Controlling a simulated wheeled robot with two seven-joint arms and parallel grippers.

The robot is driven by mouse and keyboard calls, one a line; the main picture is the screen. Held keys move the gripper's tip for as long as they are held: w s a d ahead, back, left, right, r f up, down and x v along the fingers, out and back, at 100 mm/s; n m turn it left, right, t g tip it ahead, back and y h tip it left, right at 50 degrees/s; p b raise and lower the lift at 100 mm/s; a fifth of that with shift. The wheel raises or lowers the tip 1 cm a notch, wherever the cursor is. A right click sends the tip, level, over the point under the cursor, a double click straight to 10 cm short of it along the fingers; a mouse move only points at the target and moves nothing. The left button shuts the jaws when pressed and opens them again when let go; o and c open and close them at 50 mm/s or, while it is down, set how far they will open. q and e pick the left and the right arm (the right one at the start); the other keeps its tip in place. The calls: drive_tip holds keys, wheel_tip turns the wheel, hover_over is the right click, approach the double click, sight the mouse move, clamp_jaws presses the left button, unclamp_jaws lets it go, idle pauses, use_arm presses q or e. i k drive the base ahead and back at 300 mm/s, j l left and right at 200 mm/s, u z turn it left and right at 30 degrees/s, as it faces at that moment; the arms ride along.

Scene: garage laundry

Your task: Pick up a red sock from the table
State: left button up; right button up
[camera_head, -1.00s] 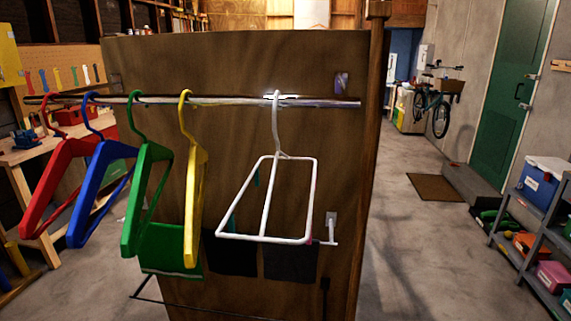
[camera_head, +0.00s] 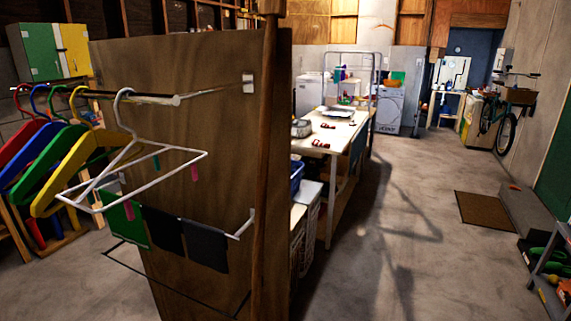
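A long pale table (camera_head: 343,133) stands beyond the wooden partition, right of the picture's middle. Two small red things (camera_head: 321,143) lie on its top, one a little behind the other. They are too small to tell for sure whether they are socks. A pale bin or tray (camera_head: 301,128) sits at the table's left edge. The partition hides part of the table's left side. Neither of my grippers is in view.
The wooden partition (camera_head: 185,130) with a rail of coloured hangers (camera_head: 85,160) stands close on the left. A blue basket (camera_head: 297,176) is beside the table. A washing machine (camera_head: 390,108) stands behind. Open concrete floor (camera_head: 400,240) lies right of the table, with a brown mat (camera_head: 485,208).

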sight(316, 142)
drive_tip(key=i+l+u, duration=0.25)
drive_tip(key=l, duration=0.4)
drive_tip(key=i+l+u, duration=0.1)
drive_tip(key=i+l, duration=0.15)
drive_tip(key=i+l+u, duration=0.1)
drive_tip(key=l, duration=0.4)
drive_tip(key=i+l+u, duration=0.1)
drive_tip(key=l, duration=0.25)
